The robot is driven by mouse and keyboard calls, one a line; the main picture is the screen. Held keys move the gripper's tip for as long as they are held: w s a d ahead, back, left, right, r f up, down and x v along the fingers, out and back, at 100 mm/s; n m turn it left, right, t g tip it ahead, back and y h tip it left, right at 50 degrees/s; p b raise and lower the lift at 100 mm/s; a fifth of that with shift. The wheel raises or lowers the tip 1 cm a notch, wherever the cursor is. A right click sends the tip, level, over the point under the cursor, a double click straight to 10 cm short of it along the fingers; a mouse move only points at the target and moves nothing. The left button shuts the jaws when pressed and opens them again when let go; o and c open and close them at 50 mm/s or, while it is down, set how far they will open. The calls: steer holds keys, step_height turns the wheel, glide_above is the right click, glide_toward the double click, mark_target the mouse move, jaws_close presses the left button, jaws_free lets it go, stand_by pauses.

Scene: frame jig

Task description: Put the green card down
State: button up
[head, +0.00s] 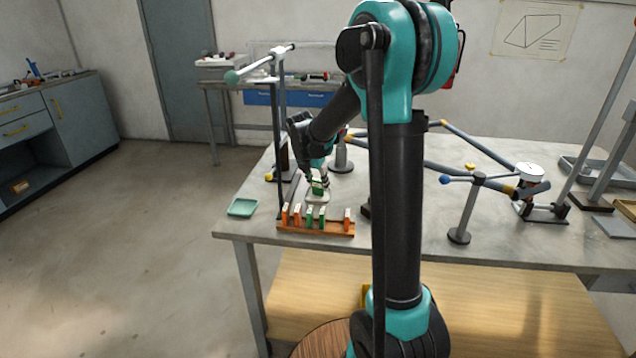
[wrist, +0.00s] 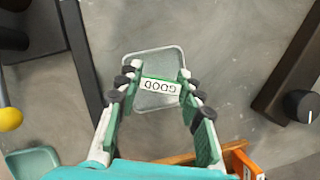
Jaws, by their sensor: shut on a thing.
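My gripper (wrist: 160,84) is shut on the green card (head: 317,188), whose white label (wrist: 160,87) reads GOOD in the wrist view. The card stands between the two fingertips. Behind it in the wrist view is a small pale grey-green tray (wrist: 156,60) with rounded corners; the tray also shows under the card in the head view (head: 318,198). I cannot tell whether the card touches the tray.
A wooden rack (head: 316,229) with several orange and green cards (head: 297,216) stands at the table's front edge. A green tray (head: 242,207) lies at the left corner. A dark upright post (head: 278,150) stands left of the gripper.

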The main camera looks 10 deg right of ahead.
steer(key=shift+f, duration=0.1)
steer(key=o, duration=1)
steer(key=v, duration=0.7)
steer(key=shift+r, duration=0.35)
steer(key=shift+s+a, duration=0.1)
